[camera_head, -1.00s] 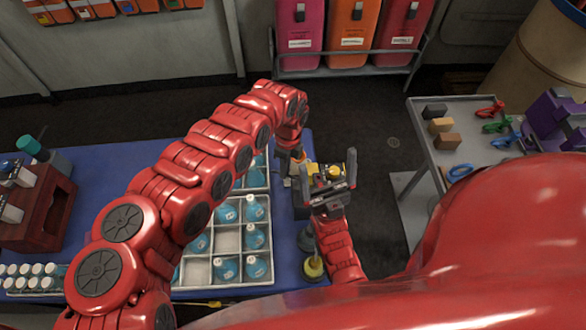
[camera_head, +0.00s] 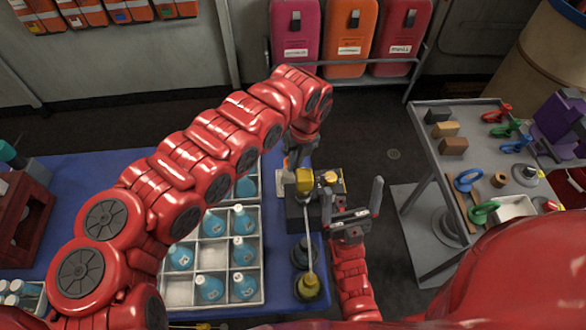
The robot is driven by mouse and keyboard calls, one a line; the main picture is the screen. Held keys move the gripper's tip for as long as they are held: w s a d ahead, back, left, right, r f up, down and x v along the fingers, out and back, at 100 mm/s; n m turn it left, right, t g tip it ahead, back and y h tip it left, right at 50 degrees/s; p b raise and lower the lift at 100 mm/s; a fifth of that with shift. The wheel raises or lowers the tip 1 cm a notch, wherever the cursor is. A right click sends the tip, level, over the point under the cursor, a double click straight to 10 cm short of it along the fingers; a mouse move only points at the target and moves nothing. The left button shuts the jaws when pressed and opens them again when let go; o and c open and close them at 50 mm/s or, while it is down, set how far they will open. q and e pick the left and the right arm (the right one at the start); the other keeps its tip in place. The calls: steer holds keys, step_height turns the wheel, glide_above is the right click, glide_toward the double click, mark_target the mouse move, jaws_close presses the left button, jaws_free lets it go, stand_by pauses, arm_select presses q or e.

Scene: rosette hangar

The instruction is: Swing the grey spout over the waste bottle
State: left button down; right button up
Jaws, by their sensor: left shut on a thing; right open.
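The grey spout (camera_head: 307,228) is a thin rod running from a yellow block (camera_head: 304,182) on a dark stand (camera_head: 297,218) toward the front. Its near end appears above a yellowish bottle (camera_head: 309,290) at the table's right edge. A darker round bottle (camera_head: 304,254) stands just behind that one. I cannot read which is the waste bottle. My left gripper (camera_head: 301,165) comes down from behind and is shut at the yellow block, its fingertips partly hidden. My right gripper (camera_head: 353,208) is open and empty, right of the stand, fingers pointing up.
A white divided crate (camera_head: 213,252) with several blue bottles stands left of the stand on the blue table (camera_head: 75,185). A grey cart (camera_head: 462,150) with blocks and coloured tools stands to the right. Dark floor lies between cart and table.

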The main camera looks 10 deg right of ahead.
arm_select(q)
steer(key=shift+d+m+b, duration=0.4)
steer(key=shift+m+b, duration=0.05)
steer(key=shift+m, duration=0.15)
steer(key=c, duration=0.9)
jaws_free()
steer(key=shift+c, duration=0.2)
step_height(320, 180, up, 17)
steer(key=d+b, duration=0.2)
steer(key=d, duration=0.1)
steer(key=shift+w, duration=0.1)
